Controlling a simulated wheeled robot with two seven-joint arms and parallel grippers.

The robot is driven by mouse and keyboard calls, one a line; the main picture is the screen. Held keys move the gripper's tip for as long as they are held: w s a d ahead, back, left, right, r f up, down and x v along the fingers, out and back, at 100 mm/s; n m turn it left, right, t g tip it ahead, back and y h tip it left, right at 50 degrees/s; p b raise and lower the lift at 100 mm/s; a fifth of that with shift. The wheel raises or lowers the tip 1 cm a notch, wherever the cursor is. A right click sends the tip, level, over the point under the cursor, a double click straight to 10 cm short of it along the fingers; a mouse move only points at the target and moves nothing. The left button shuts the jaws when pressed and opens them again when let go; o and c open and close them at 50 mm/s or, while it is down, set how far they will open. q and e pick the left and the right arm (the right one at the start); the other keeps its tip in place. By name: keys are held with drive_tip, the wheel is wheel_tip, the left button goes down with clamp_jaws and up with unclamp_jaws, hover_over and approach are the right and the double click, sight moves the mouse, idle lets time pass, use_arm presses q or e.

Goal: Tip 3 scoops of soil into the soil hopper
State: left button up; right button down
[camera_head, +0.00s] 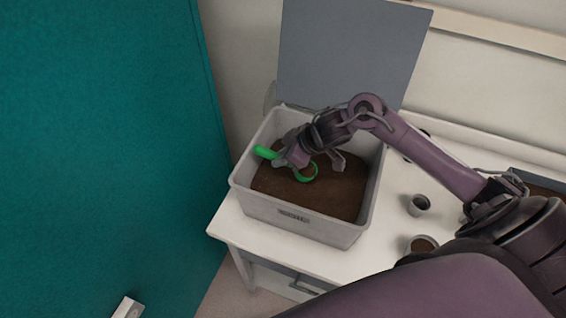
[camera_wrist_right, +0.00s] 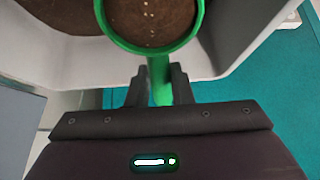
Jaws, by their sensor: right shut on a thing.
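A grey open bin (camera_head: 240,190) with dark brown soil (camera_head: 335,195) in it stands at the table's left end. Its front label is too small to read. My right gripper (camera_head: 285,160) is over the soil, inside the bin's rim, shut on the handle of a green scoop (camera_head: 264,152). In the right wrist view the scoop (camera_wrist_right: 104,22) has brown speckled soil in its bowl, and its handle runs between the fingers (camera_wrist_right: 160,90). I cannot tell whether the bowl touches the soil below. My left gripper is not in view.
A grey lid panel (camera_head: 350,50) stands up behind the bin. A small dark cup (camera_head: 418,204) and a soil-filled pot (camera_head: 423,244) stand on the white table (camera_head: 385,228). A tall teal panel (camera_head: 100,130) closes off the left side.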

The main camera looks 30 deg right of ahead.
drive_tip(key=shift+g+h, duration=0.3)
drive_tip(key=shift+g, duration=0.1)
drive_tip(key=shift+w+a+r, duration=0.1)
drive_tip(key=shift+r, duration=3.35)
